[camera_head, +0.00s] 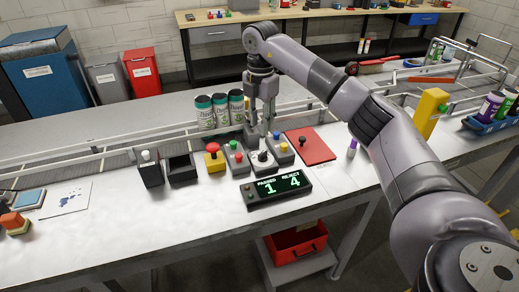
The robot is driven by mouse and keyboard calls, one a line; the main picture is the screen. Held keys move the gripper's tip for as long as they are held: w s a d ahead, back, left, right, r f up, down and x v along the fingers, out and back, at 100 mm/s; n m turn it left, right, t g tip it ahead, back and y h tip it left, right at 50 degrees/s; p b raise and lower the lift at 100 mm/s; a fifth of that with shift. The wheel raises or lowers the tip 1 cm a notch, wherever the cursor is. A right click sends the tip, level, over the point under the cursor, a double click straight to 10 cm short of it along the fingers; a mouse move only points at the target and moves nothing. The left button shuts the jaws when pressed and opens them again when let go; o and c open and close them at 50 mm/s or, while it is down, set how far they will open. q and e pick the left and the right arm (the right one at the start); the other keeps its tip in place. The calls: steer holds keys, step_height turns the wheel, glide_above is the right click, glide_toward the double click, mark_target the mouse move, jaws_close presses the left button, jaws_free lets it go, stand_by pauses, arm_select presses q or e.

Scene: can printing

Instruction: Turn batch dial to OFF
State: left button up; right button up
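My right gripper (261,133) points straight down just above and behind this box. Its fingers look spread with nothing between them, and I see no clear contact with the knob. My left gripper is not in view.
Several cans (204,112) stand behind.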

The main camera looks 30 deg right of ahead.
glide_above(259, 155)
step_height(259, 155, down, 4)
steer(key=shift+d+f+p, duration=0.15)
steer(key=shift+p, duration=0.2)
step_height(259, 155, down, 5)
steer(key=shift+s+r+p, duration=0.15)
steer(key=shift+p, duration=0.3)
step_height(259, 155, down, 2)
steer(key=shift+f, duration=0.35)
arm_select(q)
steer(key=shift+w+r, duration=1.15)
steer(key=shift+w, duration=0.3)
arm_select(e)
jaws_close()
